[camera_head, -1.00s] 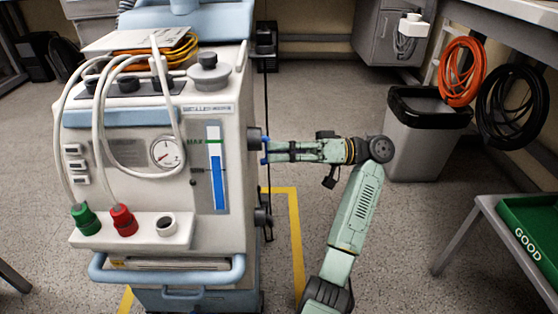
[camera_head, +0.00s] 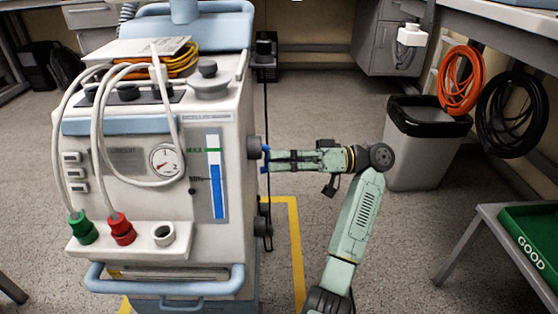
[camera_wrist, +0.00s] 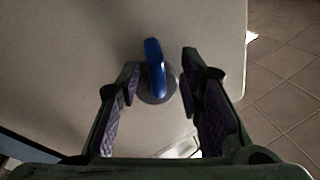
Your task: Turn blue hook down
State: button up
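The blue hook (camera_wrist: 155,66) shows in the wrist view on a round grey base (camera_wrist: 158,92) on a pale panel. It extends from the base toward the top of that picture. My gripper (camera_wrist: 161,75) is open, with one finger on each side of the hook; a gap shows on both sides. In the head view my gripper (camera_head: 267,160) reaches from the right to the right side of the white medical machine (camera_head: 232,185). Small blue parts show at its tips there; I cannot tell whether the hook is among them.
A dark round knob (camera_head: 254,147) sticks out beside my gripper, and another (camera_head: 262,224) lies below. A thin black pole stands behind the gripper. A grey bin (camera_head: 425,150) and a green GOOD tray (camera_head: 532,245) are to the right. The floor between is clear.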

jog(key=w+d+f, duration=0.1)
jog(key=w+d, duration=0.1)
jog(key=d, duration=0.9)
jog(key=shift+d+f, duration=0.25)
jog(key=shift+d, duration=0.15)
jog(key=shift+r, duration=0.1)
